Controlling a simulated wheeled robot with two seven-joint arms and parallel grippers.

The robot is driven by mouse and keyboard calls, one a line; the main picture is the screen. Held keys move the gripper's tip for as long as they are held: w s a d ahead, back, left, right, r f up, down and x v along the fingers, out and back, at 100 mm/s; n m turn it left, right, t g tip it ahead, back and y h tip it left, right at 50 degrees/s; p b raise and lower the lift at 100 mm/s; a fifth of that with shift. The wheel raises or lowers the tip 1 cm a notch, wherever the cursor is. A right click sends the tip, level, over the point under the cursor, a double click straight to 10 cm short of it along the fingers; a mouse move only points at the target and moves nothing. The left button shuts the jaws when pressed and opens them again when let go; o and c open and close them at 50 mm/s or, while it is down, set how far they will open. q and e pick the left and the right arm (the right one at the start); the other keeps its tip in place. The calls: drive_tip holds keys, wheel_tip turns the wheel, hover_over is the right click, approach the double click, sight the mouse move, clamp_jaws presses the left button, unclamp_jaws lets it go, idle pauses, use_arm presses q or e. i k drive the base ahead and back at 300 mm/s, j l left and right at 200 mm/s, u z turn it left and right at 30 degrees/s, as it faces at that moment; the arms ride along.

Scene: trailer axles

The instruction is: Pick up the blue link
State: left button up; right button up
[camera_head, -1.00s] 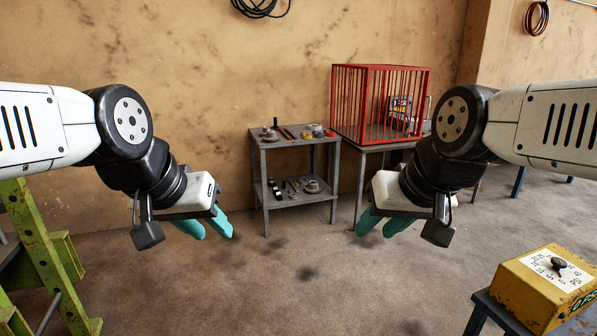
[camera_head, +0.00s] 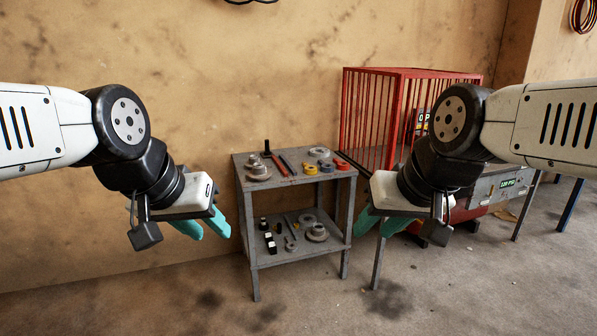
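I cannot make out a blue link in the head view. Small parts lie on a grey two-level metal table (camera_head: 244,215) ahead, between my arms, but none of them looks blue. My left gripper (camera_head: 206,226) hangs in the air left of the table, with its two teal fingers apart and nothing between them. My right gripper (camera_head: 381,224) hangs in front of the table's right side, its teal fingers apart and empty.
On the table's top lie a grey flanged part (camera_head: 257,171), a red-handled tool (camera_head: 281,169), yellow tape (camera_head: 310,169) and a red ring (camera_head: 342,165). A red barred cage (camera_head: 372,110) stands behind at right. Floor in front is clear.

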sight(327, 169)
drive_tip(key=i, duration=1.4)
drive_tip(key=i+j+z, duration=0.1)
drive_tip(key=i, duration=1.3)
